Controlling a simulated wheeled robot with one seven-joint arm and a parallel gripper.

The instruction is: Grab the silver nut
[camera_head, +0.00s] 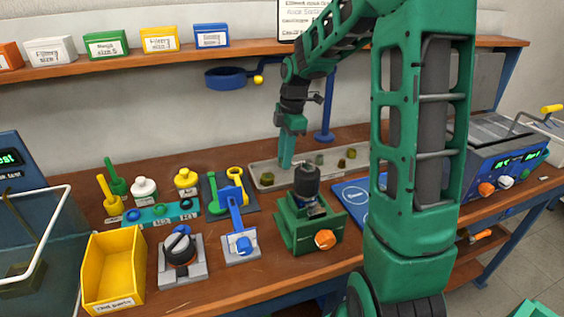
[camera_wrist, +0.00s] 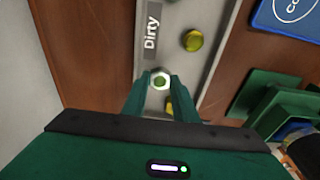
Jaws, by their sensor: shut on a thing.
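The silver nut (camera_wrist: 160,81) is in the wrist view, a pale hexagonal ring with a green centre. It lies between the fingertips of my gripper (camera_wrist: 161,84), which is shut on it, over the grey tray marked "Dirty" (camera_wrist: 154,18). In the head view my gripper (camera_head: 286,160) points down at the left part of the tray (camera_head: 330,176). The nut cannot be made out there, hidden by the fingers.
Several brass-coloured parts lie in the tray, one a yellow piece (camera_wrist: 193,40). A green vise (camera_head: 310,225) stands in front of the tray. A blue mat (camera_head: 352,194) lies to the right. A yellow bin (camera_head: 113,270) is at the front left.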

